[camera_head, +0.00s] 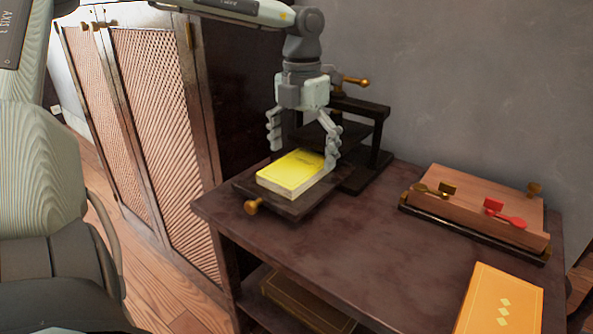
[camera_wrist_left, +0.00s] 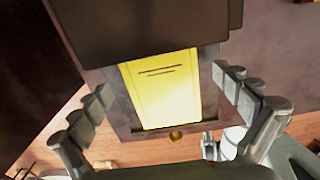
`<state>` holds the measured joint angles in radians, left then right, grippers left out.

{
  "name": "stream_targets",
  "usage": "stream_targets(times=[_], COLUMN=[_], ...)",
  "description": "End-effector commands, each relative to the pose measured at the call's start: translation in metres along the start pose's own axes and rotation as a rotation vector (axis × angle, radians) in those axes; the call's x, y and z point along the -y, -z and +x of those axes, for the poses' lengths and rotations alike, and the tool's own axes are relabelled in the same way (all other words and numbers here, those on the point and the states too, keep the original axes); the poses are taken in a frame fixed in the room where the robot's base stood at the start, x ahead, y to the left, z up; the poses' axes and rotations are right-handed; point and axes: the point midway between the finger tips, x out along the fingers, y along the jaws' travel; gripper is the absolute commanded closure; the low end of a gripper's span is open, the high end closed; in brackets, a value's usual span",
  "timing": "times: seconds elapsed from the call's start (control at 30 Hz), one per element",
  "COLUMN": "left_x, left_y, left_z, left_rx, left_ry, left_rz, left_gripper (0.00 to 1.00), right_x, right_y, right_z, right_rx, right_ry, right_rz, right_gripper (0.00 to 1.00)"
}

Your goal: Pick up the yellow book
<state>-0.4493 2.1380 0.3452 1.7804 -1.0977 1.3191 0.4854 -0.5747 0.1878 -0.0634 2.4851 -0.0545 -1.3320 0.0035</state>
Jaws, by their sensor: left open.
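The yellow book (camera_head: 292,173) lies flat on a dark wooden drawer-like board (camera_head: 290,207) with a brass knob in front. My left gripper (camera_head: 302,150) points down over the back of the book, its fingers spread open and one finger close to the book's right edge. I cannot tell whether that finger touches it. In the left wrist view the book (camera_wrist_left: 163,90) lies between the two open fingers (camera_wrist_left: 166,100), with space on both sides. My right gripper does not show in either view.
A dark wooden frame (camera_head: 372,137) stands right behind the board. A wooden box (camera_head: 480,203) with a red key-like piece is on the table (camera_head: 350,250) at right. An orange book (camera_head: 498,302) lies at the front right. A lattice cabinet (camera_head: 160,120) stands at left. The table's middle is clear.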

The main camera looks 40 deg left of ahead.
Motion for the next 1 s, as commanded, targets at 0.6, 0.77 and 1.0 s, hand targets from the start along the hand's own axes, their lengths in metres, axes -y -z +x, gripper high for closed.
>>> stream_targets(times=[0.6,0.77,1.0], left_x=[-0.0001,-0.0001,-0.0002], left_y=[0.0000,-0.0002,-0.0002], left_z=[0.0037,0.0034,0.0030], left_rx=[0.001,0.001,0.001], left_ry=[0.000,0.000,0.000], left_rz=[0.000,0.000,0.000], left_gripper=[0.41,0.57,0.58], right_x=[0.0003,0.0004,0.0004], right_y=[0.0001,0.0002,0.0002], right_z=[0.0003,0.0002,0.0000], right_rx=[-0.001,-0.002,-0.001], right_ry=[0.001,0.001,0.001], right_rz=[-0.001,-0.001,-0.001], right_gripper=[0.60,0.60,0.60])
